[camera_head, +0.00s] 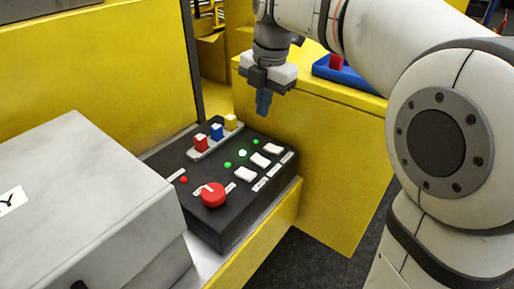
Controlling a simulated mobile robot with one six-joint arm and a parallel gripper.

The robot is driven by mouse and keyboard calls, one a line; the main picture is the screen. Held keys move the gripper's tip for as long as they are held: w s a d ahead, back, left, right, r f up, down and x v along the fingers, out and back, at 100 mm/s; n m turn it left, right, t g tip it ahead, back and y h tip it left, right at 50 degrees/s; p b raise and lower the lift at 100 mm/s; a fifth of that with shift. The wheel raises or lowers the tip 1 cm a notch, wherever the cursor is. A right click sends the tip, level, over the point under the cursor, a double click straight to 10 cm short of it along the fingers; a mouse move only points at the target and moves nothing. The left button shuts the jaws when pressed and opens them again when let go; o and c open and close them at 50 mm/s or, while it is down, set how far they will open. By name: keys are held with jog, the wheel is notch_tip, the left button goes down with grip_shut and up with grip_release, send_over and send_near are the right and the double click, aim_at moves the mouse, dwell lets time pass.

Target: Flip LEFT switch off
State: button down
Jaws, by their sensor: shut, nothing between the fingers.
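A black control box (222,238) sits on a yellow ledge. On its right part is a row of three white switches: a near-left one (244,174), a middle one (260,160) and a far-right one (273,149). Small labels lie by them, too small to read, so I cannot tell which is marked LEFT. Beside the row are two green lights with a pale white one (242,153) between them. My gripper (263,112) points down, shut and empty, with blue fingertips. It hangs above the box's far side, apart from the switches.
A red knob (213,195) and a small red light (183,180) are at the box's near left. Red, blue and yellow switches (216,132) stand at its back left. A grey case (80,200) stands left. A blue tray (350,75) lies on the yellow cabinet behind.

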aim_at(256, 158)
jog(key=f, duration=0.4)
jog(key=a+f+p, duration=0.1)
jog(key=f, duration=0.4)
jog(key=w+f+p, duration=0.1)
jog(key=f, duration=0.3)
jog(key=shift+a+f, duration=0.15)
jog(key=shift+f, duration=0.2)
